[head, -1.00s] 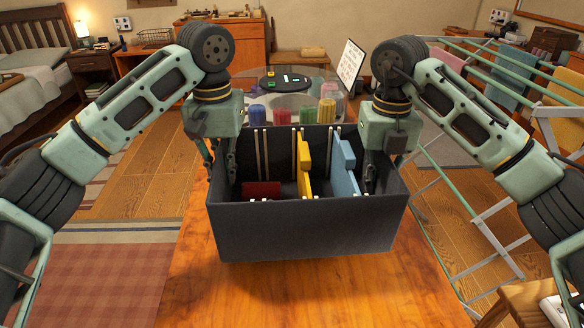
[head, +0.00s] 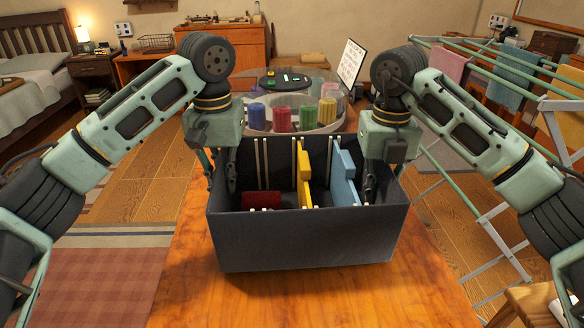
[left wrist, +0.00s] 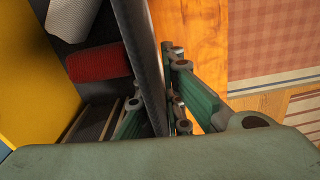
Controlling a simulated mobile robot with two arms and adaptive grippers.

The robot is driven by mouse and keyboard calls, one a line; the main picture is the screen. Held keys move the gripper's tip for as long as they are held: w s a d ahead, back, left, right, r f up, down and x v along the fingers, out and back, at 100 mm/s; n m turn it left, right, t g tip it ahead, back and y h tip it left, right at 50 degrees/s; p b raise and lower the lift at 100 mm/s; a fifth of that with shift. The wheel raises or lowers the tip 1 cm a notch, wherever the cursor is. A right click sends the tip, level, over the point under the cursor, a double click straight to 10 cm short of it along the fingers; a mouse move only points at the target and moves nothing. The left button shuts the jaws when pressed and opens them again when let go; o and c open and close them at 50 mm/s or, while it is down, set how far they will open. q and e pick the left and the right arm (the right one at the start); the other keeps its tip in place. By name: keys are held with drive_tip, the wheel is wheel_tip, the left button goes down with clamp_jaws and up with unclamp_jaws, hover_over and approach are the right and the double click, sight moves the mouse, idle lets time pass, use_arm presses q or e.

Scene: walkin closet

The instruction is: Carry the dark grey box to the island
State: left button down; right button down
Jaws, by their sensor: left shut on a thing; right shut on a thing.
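The dark grey box (head: 305,240) is open at the top and upright above a wooden surface (head: 290,300); I cannot tell if it touches it. Inside are upright dividers, a yellow piece (head: 304,175), a light blue piece (head: 345,180) and a dark red piece (head: 262,200). My left gripper (head: 222,178) is shut on the box's left wall. In the left wrist view its fingers (left wrist: 160,118) stand on both sides of that wall (left wrist: 140,50). My right gripper (head: 377,180) is shut on the right wall. Its fingertips are partly hidden.
A round glass table (head: 340,110) with coloured cylinders and a dark disc stands behind the box. A drying rack (head: 500,150) with cloths is on the right. A bed (head: 35,70) and a checked rug (head: 100,280) are on the left. The surface in front of the box is clear.

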sight(222, 153)
use_arm(q)
drive_tip(key=shift+s+d+f+b, duration=0.15)
drive_tip(key=shift+d+f+b, duration=0.3)
drive_tip(key=shift+f, duration=0.2)
use_arm(e)
drive_tip(key=shift+w+a+f, duration=0.1)
drive_tip(key=shift+a+f, duration=0.15)
drive_tip(key=shift+f, duration=0.3)
use_arm(q)
drive_tip(key=c, duration=2.4)
unclamp_jaws()
drive_tip(key=shift+f, duration=0.2)
use_arm(e)
drive_tip(key=c, duration=2.3)
unclamp_jaws()
drive_tip(key=shift+f, duration=0.2)
use_arm(q)
drive_tip(key=o, duration=0.4)
drive_tip(key=shift+a+r, duration=0.1)
drive_tip(key=shift+r, duration=0.05)
use_arm(e)
drive_tip(key=o, duration=0.3)
drive_tip(key=shift+r, duration=0.1)
use_arm(q)
drive_tip(key=shift+o, duration=0.5)
drive_tip(key=shift+a, duration=0.1)
use_arm(e)
drive_tip(key=shift+o, duration=0.7)
drive_tip(key=shift+d, duration=0.1)
